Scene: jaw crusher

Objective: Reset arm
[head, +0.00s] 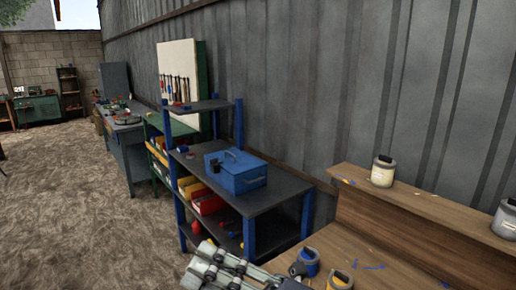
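My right gripper (222,270) shows at the bottom edge of the head view, left of the wooden bench. It is grey, with its linkages partly cut off by the frame edge. It appears in front of the blue-framed shelf unit, and I see nothing clearly held in it. I cannot tell whether its fingers are open or shut. My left gripper is not in view.
A wooden bench (365,245) with paint cans (383,172) stands at right. A blue-framed shelf unit (270,200) holds a blue toolbox (236,172) and coloured bins. Workbenches line the corrugated wall (300,80). The dirt floor (70,215) at left is open.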

